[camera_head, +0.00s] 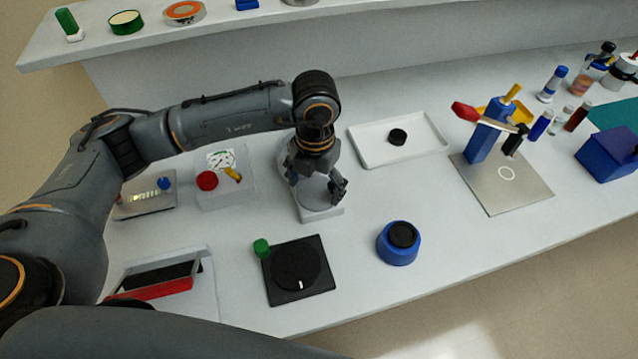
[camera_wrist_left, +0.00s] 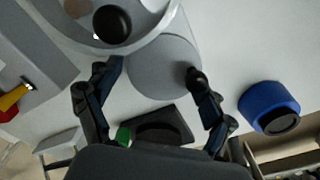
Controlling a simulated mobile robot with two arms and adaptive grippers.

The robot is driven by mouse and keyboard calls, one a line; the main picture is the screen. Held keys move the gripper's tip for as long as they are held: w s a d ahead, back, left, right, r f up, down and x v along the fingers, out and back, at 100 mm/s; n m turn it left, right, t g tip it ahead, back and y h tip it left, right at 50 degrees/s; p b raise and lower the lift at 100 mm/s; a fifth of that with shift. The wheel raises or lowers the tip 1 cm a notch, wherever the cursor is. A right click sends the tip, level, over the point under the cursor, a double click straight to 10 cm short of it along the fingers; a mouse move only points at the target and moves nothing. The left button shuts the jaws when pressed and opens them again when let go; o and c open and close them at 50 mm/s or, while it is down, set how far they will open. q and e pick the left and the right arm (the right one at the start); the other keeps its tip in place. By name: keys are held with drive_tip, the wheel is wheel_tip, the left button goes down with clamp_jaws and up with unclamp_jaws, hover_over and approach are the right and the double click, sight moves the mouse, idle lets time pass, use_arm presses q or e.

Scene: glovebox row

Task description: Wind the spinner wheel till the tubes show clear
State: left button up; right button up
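A pale grey device, likely the spinner, stands mid-bench in the head view; its base (camera_head: 322,212) shows below my left gripper (camera_head: 315,184), which hides most of it. In the left wrist view a pale round rim (camera_wrist_left: 150,40) with a black knob (camera_wrist_left: 112,24) is at the top, above a grey cylinder (camera_wrist_left: 165,68). The fingers of my left gripper (camera_wrist_left: 156,70) are spread apart on either side of this cylinder; whether they touch it I cannot tell. No tubes can be made out in the device. My right gripper is out of view.
A black plate with a dial (camera_head: 296,268) and a blue round pot (camera_head: 398,250) stand in front. A gauge box (camera_head: 232,190) is left, a white tray (camera_head: 362,156) behind right. A lever press (camera_head: 487,135) stands farther right. Bench between pot and press is clear.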

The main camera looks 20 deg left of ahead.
sight(317, 192)
use_arm(q)
drive_tip(key=shift+o, duration=1.1)
drive_tip(key=shift+a, duration=0.1)
drive_tip(key=shift+w, duration=0.1)
drive_tip(key=shift+d+r, duration=0.2)
drive_tip(key=shift+d, duration=0.15)
drive_tip(key=shift+r, duration=0.2)
wheel_tip(317, 192, up, 12)
drive_tip(key=shift+f, duration=0.25)
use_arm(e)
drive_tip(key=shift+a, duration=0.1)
